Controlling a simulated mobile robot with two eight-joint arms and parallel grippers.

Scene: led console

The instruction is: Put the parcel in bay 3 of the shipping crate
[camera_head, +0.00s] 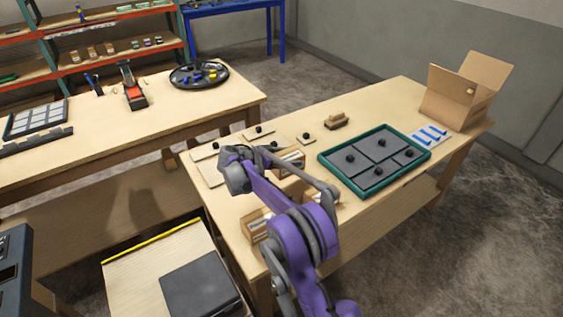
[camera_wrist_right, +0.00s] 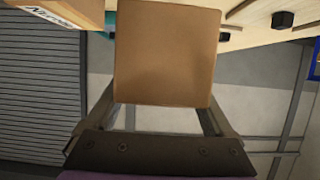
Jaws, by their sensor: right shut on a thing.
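My right gripper (camera_wrist_right: 163,104) is shut on a plain brown parcel (camera_wrist_right: 167,52) in the right wrist view, with one finger at each side of it. In the head view my purple right arm reaches over the front of the table; its gripper and the held parcel are hard to make out there. A green-rimmed tray (camera_head: 329,171), possibly the shipping crate, lies right of the arm. It has several grey sections with black knobs; I see no bay numbers. My left gripper is not in view.
Labelled cardboard boxes (camera_head: 258,224) stand near the table's front edge, partly behind my arm. Thin wooden panels with black knobs (camera_head: 258,130) lie at the left. Blue strips (camera_head: 430,135) and an open cardboard box (camera_head: 450,101) are at the right end.

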